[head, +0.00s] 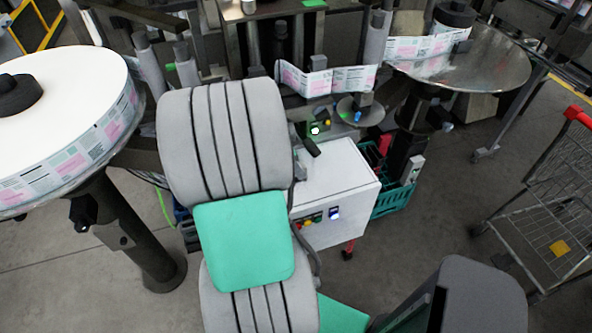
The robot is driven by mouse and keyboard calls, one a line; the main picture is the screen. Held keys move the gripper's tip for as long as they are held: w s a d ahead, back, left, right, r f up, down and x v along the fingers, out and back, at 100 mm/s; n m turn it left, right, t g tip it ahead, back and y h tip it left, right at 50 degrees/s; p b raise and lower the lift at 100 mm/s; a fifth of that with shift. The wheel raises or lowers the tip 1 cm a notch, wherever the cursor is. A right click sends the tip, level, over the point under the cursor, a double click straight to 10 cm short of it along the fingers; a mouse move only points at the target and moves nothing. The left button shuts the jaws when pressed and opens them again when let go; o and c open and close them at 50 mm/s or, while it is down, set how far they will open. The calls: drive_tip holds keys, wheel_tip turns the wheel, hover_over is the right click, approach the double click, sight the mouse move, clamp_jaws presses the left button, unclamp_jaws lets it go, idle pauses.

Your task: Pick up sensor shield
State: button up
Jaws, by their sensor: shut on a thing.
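My arm, with grey ribbed links and a green joint cover, fills the middle of the head view. I cannot make out my gripper or its fingers in this view. I cannot identify the sensor shield, nor see whether it is in my gripper. A small dark part (312,148) shows just right of my arm, beside a lit green spot on the labelling machine; I cannot tell what it is.
A large label reel (70,85) stands at left. A metal turntable (485,65) is at upper right. A white control box (335,190) with buttons stands behind my arm, near a teal crate (397,200). A wire cart (560,215) is at right, with open floor before it.

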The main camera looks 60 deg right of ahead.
clamp_jaws()
drive_tip(key=shift+r, duration=0.1)
